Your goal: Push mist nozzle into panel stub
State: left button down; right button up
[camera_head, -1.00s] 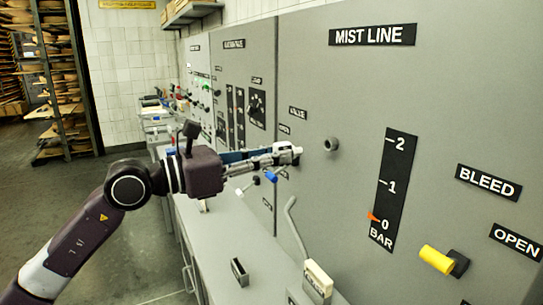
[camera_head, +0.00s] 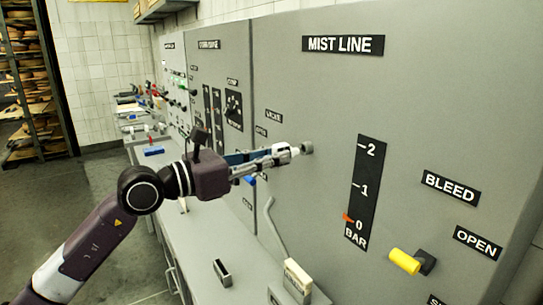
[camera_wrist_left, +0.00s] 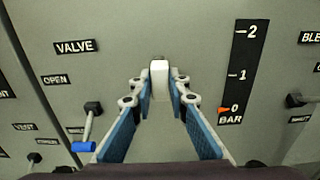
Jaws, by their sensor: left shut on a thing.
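The grey round panel stub (camera_head: 307,148) sticks out of the grey panel below the MIST LINE label. My left gripper (camera_head: 279,152) is shut on the pale mist nozzle (camera_head: 294,150) just left of the stub. In the left wrist view the white nozzle (camera_wrist_left: 160,82) stands between the fingertips of my gripper (camera_wrist_left: 160,97). Whether the nozzle touches or enters the stub cannot be told. My right gripper is not in view.
A black BAR scale (camera_head: 366,190) with an orange pointer is right of the stub. A yellow-handled bleed lever (camera_head: 405,261) is lower right. A blue-handled valve lever (camera_wrist_left: 84,146) is left of my gripper. A grey ledge (camera_head: 192,245) runs below the panel.

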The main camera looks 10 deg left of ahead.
pick_arm(q)
jog(key=shift+p+x, duration=0.35)
jog(key=shift+x, duration=1.2)
dwell(1.5)
jog(key=c, duration=1.8)
grip_release()
jog(key=v, duration=1.2)
